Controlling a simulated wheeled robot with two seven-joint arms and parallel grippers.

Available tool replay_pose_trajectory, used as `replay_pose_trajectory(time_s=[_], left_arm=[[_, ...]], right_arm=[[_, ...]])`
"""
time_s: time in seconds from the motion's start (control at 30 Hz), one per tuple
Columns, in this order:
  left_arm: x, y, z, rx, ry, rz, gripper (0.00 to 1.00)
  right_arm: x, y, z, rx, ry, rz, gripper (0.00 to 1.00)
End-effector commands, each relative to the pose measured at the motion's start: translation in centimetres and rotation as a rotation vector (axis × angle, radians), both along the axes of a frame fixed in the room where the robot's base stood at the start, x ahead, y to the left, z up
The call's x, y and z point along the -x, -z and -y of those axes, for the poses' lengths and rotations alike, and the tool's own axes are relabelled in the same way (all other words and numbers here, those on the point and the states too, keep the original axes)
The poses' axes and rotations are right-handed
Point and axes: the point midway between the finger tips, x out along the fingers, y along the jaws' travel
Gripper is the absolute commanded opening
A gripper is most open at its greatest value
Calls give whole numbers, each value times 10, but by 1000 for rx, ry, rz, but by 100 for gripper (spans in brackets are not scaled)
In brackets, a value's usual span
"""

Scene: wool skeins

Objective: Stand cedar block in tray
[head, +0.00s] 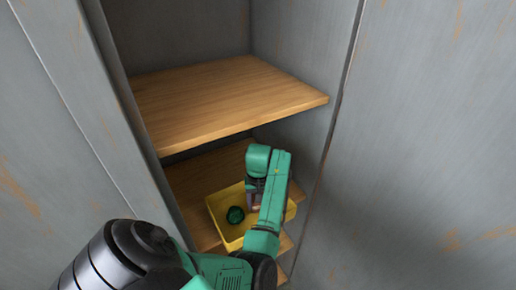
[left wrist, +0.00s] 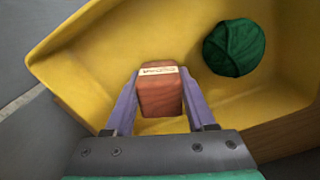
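The yellow tray (head: 222,226) sits on a lower wooden shelf of the cupboard, and it fills much of the left wrist view (left wrist: 95,58). The cedar block (left wrist: 160,98) is reddish brown with a pale label band across it. My left gripper (left wrist: 160,80) is shut on the block, with a purple finger against each side. In the head view my left gripper (head: 254,195) is over the tray, mostly hidden by its own arm. The block appears within the tray's outline; I cannot tell whether it touches the floor. My right gripper is out of view.
A dark green wool ball (head: 235,215) lies in the tray, beside the block and apart from it; it also shows in the left wrist view (left wrist: 234,47). An empty wooden shelf (head: 230,98) is above the tray. Grey cupboard walls (head: 305,85) stand close on both sides.

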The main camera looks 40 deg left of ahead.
Motion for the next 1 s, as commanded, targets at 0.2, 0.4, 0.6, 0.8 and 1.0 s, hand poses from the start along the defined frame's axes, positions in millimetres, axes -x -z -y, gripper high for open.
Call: replay_pose_trajectory(time_s=[0.2,0.4,0.6,0.8,1.0], left_arm=[[0,0,0,0,0,0,85],[0,-3,0,-1,-1,1,85],[-2,-34,-1,-2,0,7,85],[-1,-79,1,3,0,3,85],[0,-80,0,0,0,-1,85]], right_arm=[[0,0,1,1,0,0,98],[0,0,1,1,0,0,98],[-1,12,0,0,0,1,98],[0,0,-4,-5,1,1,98],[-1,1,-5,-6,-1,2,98]])
